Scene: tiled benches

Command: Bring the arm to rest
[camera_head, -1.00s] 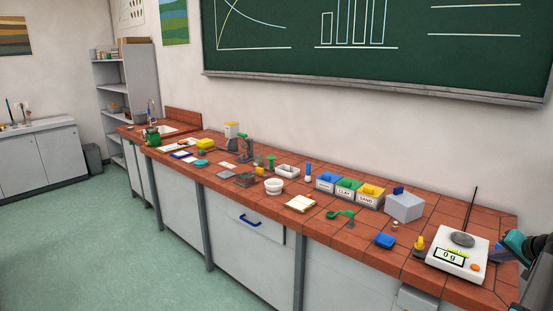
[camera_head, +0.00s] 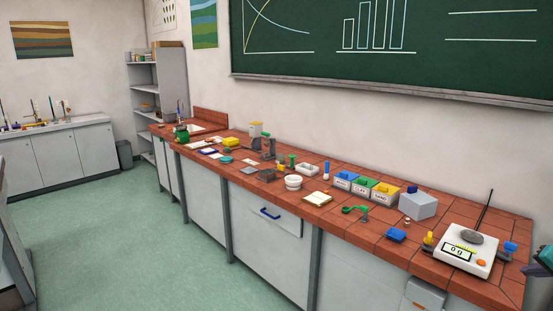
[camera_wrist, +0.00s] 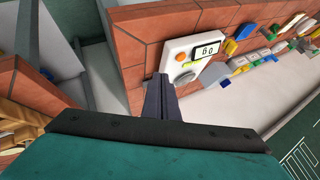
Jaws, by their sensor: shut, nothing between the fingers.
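My gripper (camera_wrist: 161,82) shows in the wrist view with its two dark fingers together and nothing between them. Its fingertips appear just below the white scale (camera_wrist: 190,54) in that picture; the gap between them is hard to judge.
Labelled bins (camera_head: 361,188) and a white mortar (camera_head: 293,183) stand farther along. The green floor (camera_head: 130,235) left of the bench is clear.

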